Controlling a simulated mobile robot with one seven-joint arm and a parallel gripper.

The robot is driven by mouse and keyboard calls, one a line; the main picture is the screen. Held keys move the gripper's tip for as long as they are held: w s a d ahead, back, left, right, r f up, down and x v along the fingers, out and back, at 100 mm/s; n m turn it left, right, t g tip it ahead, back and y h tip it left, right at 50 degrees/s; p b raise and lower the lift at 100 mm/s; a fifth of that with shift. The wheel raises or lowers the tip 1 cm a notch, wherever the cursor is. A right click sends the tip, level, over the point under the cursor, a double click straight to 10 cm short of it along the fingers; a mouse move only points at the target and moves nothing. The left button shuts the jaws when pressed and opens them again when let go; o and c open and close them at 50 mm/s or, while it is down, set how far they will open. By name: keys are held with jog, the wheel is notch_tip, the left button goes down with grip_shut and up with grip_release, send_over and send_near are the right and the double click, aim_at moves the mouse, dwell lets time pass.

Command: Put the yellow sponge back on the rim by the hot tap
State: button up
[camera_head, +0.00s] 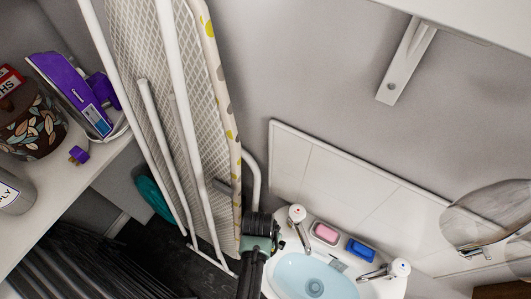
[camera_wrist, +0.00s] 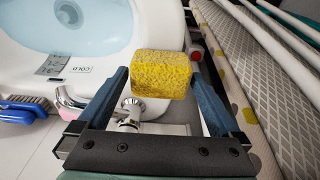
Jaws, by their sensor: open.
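The yellow sponge (camera_wrist: 162,74) shows in the wrist view between the fingertips of my open gripper (camera_wrist: 159,80). It sits beside the white basin rim (camera_wrist: 157,22); whether it rests on the rim, I cannot tell. In the head view my gripper (camera_head: 262,228) is at the basin's left end, beside the hot tap (camera_head: 297,214) with its red-marked top. The sponge is hidden in that view. A chrome tap (camera_wrist: 130,113) shows below the sponge in the wrist view.
A pink soap (camera_head: 326,233) and a blue brush (camera_head: 360,250) lie along the back rim, near the cold tap (camera_head: 399,267). The ironing board (camera_head: 212,100) stands close left of my gripper. A tiled splashback (camera_head: 340,180) rises behind.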

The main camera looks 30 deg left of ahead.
notch_tip(320, 180, up, 12)
jog(key=s, duration=0.1)
jog(key=shift+s+f, duration=0.15)
jog(key=shift+s, duration=0.25)
dwell(0.4)
